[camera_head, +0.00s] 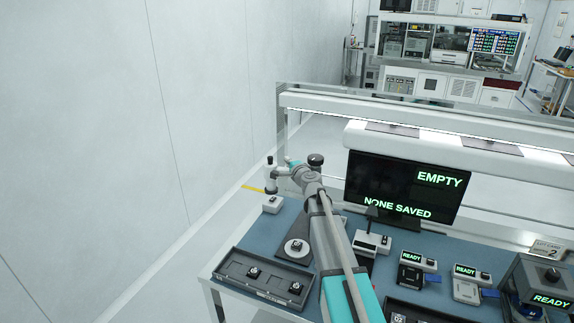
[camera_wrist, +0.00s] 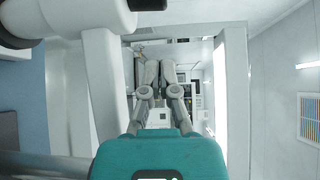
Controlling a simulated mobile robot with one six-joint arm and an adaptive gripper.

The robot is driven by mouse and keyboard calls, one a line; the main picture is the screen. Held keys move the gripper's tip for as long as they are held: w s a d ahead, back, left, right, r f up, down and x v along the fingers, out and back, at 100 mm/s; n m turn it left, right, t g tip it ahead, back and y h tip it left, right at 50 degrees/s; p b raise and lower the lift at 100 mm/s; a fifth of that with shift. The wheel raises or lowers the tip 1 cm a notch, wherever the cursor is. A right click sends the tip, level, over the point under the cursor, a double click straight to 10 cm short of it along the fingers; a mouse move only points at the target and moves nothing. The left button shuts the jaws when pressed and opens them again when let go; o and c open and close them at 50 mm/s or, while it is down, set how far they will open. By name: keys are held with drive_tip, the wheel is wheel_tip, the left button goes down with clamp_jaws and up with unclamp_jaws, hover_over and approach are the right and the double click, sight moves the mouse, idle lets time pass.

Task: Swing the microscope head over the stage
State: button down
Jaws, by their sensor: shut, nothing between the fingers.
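The microscope's white head (camera_head: 271,178), with a dark eyepiece on top, hangs at the back left of the bench, left of my wrist. It is away from the round white stage (camera_head: 297,247), which carries a small black part on a dark base. A black knob (camera_head: 316,159) stands behind my arm. My gripper (camera_wrist: 158,68) is shut and empty, its fingers pointing away from the wrist camera. A white rounded part, probably the microscope head (camera_wrist: 75,16), is close at upper left there. In the head view my wrist hides most of the gripper, and contact cannot be told.
A dark tray (camera_head: 262,272) with small black parts lies front left. A white-and-black device (camera_head: 372,243) and several READY units stand right of my arm. A white wall (camera_head: 120,120) rises at left.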

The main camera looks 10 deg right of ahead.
sight(274, 163)
drive_tip(key=x, duration=0.8)
drive_tip(key=s+a, duration=0.1)
drive_tip(key=s, duration=0.1)
drive_tip(key=s+a, duration=0.1)
drive_tip(key=s, duration=0.1)
drive_tip(key=shift+a+r, duration=0.2)
drive_tip(key=shift+r, duration=0.05)
drive_tip(key=shift+a, duration=0.2)
drive_tip(key=shift+s+a+y, duration=0.15)
drive_tip(key=shift+y, duration=0.15)
